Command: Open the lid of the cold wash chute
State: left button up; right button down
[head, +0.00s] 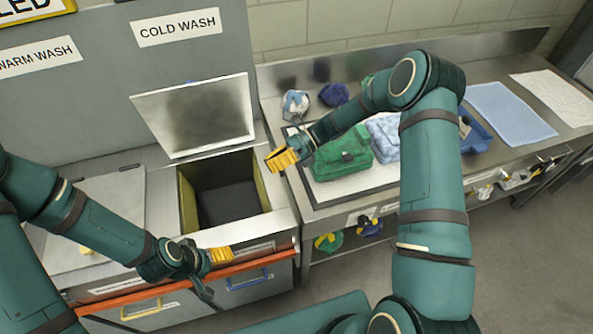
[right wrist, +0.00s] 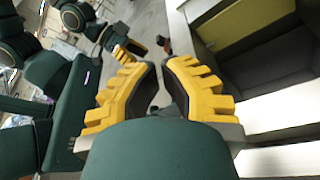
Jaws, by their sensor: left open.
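The cold wash lid (head: 197,115) is a light grey panel, raised and tilted back under the COLD WASH sign (head: 176,27). Below it the cold wash chute (head: 187,203) is uncovered, with a dark interior and yellowish inner walls. My left gripper (head: 220,256) is open and empty at the front edge of the chute, below the opening. My right gripper (head: 280,159) is to the right of the chute, between it and the counter, apart from the lid. In the right wrist view its fingers (right wrist: 160,65) have a narrow gap with nothing between them.
The warm wash lid (head: 100,220) lies flat at left, under the WARM WASH sign (head: 38,57). Drawers with handles (head: 248,280) front the chutes.

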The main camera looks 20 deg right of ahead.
jog(key=s+f, duration=0.3)
jog(key=f, duration=0.1)
jog(key=v, duration=1)
pick_arm(q)
jog(key=shift+s, duration=0.15)
pick_arm(e)
jog(key=shift+s+a+f+n+h, duration=0.35)
jog(key=shift+s+f, duration=0.1)
jog(key=shift+f, duration=0.25)
jog(key=shift+s+a+f+n+h, duration=0.3)
jog(key=shift+s+a+f+h, duration=0.1)
jog(key=shift+f, duration=0.25)
jog(key=shift+s+a+f+n+h, duration=0.35)
jog(key=shift+s+f, duration=0.1)
jog(key=shift+f, duration=0.25)
